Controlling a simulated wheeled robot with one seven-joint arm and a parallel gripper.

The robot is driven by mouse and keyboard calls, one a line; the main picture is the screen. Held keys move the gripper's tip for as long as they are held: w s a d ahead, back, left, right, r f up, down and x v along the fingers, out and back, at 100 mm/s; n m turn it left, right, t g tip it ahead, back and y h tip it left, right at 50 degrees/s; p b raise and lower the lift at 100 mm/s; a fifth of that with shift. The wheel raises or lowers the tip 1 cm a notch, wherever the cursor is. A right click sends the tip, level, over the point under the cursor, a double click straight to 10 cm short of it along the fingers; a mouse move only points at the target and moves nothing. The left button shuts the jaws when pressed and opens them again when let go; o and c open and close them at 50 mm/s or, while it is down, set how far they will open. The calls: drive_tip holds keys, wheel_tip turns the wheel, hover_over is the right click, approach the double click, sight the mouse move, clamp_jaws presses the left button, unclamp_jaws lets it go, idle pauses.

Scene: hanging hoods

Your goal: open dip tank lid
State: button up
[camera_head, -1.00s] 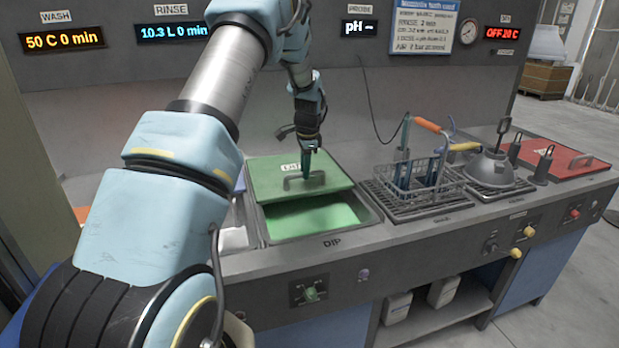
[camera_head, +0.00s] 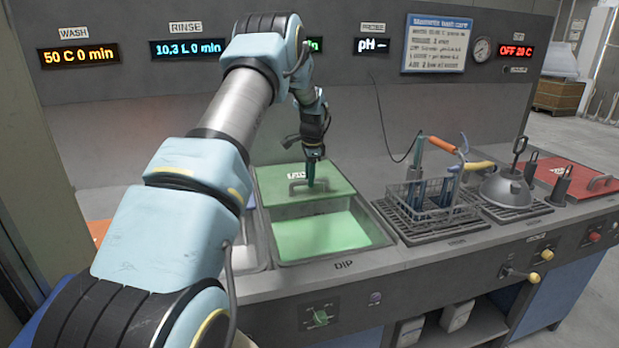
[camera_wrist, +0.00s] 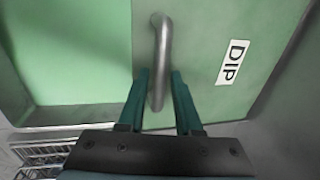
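The dip tank lid (camera_head: 328,184) is a green panel with a bar handle (camera_head: 300,184) and a label. It lies over the back part of the dip tank (camera_head: 366,241). The front part is uncovered and shows pale green inside. My gripper (camera_head: 311,182) is over the lid at the handle. The "DIP" label (camera_wrist: 233,62) shows beside the handle. The lid's far edge is partly hidden.
Right of the tank, a wire basket (camera_head: 437,205) stands on a drain grate, with tools upright. Farther right are a grey bowl-shaped piece (camera_head: 507,187) and a red lid (camera_head: 568,176). A panel with displays (camera_head: 187,48) rises behind. Knobs line the counter's front.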

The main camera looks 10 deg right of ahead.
drive_tip(key=shift+o, duration=1.2)
wheel_tip(320, 180, up, 11)
drive_tip(key=s+b, duration=0.2)
drive_tip(key=b, duration=0.1)
drive_tip(key=shift+d+f, duration=0.15)
drive_tip(key=shift+f, duration=0.05)
drive_tip(key=shift+s, duration=0.1)
drive_tip(key=s+a+f+n, duration=0.1)
drive_tip(key=s+a+n, duration=0.4)
drive_tip(key=s, duration=0.6)
drive_tip(key=s+a+f+n, duration=0.2)
drive_tip(key=s+a+n, duration=0.3)
drive_tip(key=s+a, duration=0.3)
drive_tip(key=s+a+f+n, duration=0.2)
drive_tip(key=s+a+n, duration=0.3)
drive_tip(key=s, duration=1)
drive_tip(key=shift+s+a+g, duration=0.25)
drive_tip(key=shift+a+g, duration=0.05)
drive_tip(key=shift+a, duration=0.6)
